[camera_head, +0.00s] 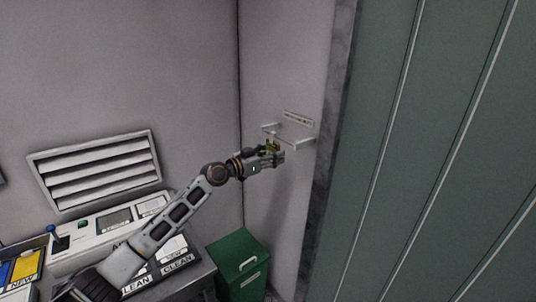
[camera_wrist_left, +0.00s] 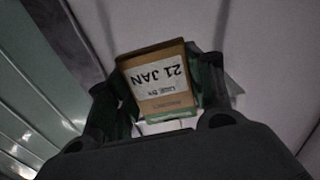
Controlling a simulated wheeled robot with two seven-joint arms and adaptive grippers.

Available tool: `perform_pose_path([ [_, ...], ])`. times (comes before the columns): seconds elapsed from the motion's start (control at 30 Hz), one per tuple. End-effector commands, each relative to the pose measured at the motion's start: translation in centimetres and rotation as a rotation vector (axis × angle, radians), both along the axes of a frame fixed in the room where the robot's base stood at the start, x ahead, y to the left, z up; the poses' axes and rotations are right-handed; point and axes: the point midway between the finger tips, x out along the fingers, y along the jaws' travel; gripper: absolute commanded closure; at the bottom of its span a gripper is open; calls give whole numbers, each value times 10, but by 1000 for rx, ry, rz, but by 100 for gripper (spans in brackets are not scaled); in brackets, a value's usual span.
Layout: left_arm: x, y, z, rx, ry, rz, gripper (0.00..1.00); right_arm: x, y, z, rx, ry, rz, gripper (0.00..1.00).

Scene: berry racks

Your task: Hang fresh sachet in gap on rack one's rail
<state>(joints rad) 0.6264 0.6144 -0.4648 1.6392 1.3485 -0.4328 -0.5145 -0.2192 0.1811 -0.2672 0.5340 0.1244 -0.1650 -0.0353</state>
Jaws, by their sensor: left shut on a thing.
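My left gripper (camera_head: 273,157) is at the end of the outstretched left arm, close to a small white wall bracket. It is shut on a small brown sachet (camera_wrist_left: 157,85). In the left wrist view, the sachet sits between the two dark fingers, with a white label reading "21 JAN" upside down and a green edge at the bottom. No rack, rail or gap is recognisable. My right gripper is not in view.
A green bin (camera_head: 239,264) stands below. A bench at lower left holds a pale device (camera_head: 90,240) and a yellow "NEW" panel (camera_head: 27,265). Green ribbed panelling (camera_head: 430,150) fills the right.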

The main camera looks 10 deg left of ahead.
Motion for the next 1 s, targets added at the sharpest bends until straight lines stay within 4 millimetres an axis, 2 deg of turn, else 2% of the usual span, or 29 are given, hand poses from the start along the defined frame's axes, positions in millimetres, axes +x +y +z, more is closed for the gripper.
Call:
perform_pose_path([
  [1.0, -30, 23, -1, 0, 0, 1, 61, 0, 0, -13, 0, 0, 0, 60],
])
